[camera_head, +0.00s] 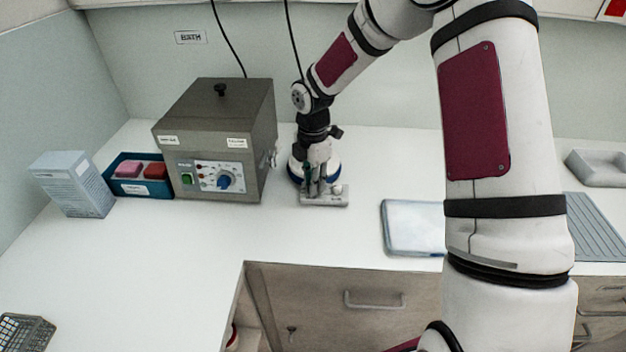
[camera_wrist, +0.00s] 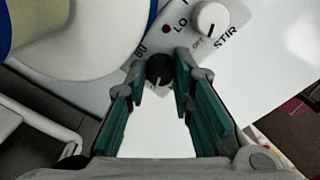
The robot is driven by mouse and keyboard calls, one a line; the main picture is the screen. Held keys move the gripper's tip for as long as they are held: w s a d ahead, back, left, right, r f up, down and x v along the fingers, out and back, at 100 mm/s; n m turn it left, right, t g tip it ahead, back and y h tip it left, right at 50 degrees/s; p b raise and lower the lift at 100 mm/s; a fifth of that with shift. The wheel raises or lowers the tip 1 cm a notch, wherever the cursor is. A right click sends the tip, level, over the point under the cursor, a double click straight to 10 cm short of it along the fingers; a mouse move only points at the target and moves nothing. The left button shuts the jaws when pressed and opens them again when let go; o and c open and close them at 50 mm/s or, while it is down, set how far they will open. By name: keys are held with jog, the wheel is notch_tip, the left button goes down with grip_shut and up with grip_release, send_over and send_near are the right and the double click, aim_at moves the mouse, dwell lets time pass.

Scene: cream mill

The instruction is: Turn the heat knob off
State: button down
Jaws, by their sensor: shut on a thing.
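A hotplate stirrer (camera_head: 333,200) stands on the white counter, right of the grey water bath. Its pale front panel shows in the wrist view (camera_wrist: 176,30), with a white knob (camera_wrist: 210,18) labelled STIR and a small red lamp (camera_wrist: 166,29) marked LO. The other knob, black (camera_wrist: 159,66) with a white pointer line, is the heat knob by its place; its own label is mostly hidden. My gripper (camera_wrist: 162,78) is shut on this black knob, one fingertip on each side. In the head view, my gripper (camera_head: 318,185) covers part of the stirrer's front.
The grey water bath (camera_head: 215,120) with a blue knob (camera_head: 224,181) stands close on the left. A blue tray (camera_head: 125,188) with red and pink pieces and a white box (camera_head: 72,183) lie further left. A pale flat tray (camera_head: 412,228) lies to the right. The front counter is clear.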

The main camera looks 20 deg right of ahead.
jog(key=shift+n, duration=0.5)
jog(key=c, duration=1.4)
grip_release()
jog(key=shift+o, duration=0.2)
jog(key=shift+r, duration=0.1)
notch_tip(320, 180, up, 12)
jog(key=s+r+m+t+h, duration=0.1)
jog(key=s+r+m+h, duration=0.1)
jog(key=s+r+m, duration=0.55)
jog(key=s+r+m+t+y, duration=0.1)
jog(key=s+r+m+t, duration=0.1)
jog(key=s+r+m, duration=0.2)
jog(key=s+r+m+t+y, duration=0.1)
jog(key=s+r+m, duration=0.3)
jog(key=s+m, duration=0.7)
jog(key=s+t, duration=0.1)
jog(key=s, duration=0.6)
